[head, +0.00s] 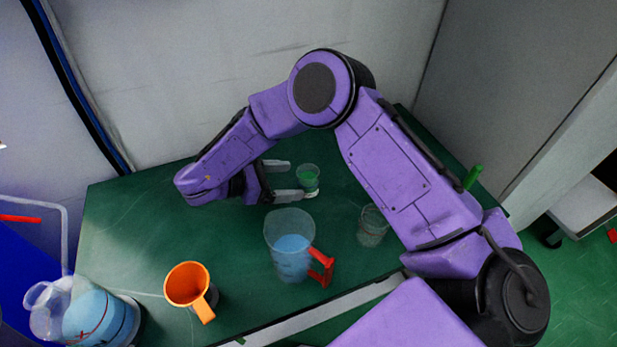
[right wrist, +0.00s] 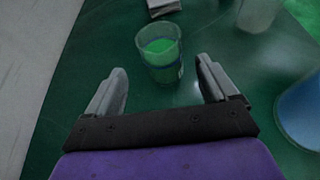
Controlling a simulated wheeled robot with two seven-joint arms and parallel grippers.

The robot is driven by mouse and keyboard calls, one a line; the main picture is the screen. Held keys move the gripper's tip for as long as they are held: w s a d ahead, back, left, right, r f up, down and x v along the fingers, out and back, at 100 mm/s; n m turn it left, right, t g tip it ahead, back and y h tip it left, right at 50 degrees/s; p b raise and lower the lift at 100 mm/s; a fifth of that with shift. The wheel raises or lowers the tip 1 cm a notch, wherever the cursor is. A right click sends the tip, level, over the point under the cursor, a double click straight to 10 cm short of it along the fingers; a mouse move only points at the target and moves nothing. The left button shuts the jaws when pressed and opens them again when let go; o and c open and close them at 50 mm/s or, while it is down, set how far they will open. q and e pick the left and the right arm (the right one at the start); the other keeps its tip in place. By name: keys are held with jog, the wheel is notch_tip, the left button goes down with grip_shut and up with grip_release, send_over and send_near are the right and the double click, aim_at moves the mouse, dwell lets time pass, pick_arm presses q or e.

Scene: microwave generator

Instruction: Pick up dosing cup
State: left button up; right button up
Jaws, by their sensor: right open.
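A small clear cup with green liquid (head: 308,179), which looks like the dosing cup, stands upright on the green table. It also shows in the right wrist view (right wrist: 160,52), just ahead of the fingertips and centred between them. My right gripper (head: 284,180) is open and empty, with its two grey fingers pointing at the cup from the left. The fingers in the right wrist view (right wrist: 161,78) lie one on each side, apart from the cup. My left gripper is not in view.
A measuring jug with blue liquid and a red handle (head: 290,250) stands in front of the cup. A clear beaker (head: 372,226) is to the right. An orange mug (head: 188,286) stands near the front of the green table (head: 120,225). A wall rises behind.

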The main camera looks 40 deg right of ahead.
aim_at(303, 183)
jog(key=x, duration=0.5)
jog(key=shift+s+a+f, duration=0.15)
jog(key=shift+s+f, duration=0.05)
jog(key=shift+f, duration=0.25)
jog(key=shift+a, duration=0.1)
jog(key=c, duration=1.1)
jog(key=shift+r, duration=0.1)
jog(key=shift+c, duration=0.2)
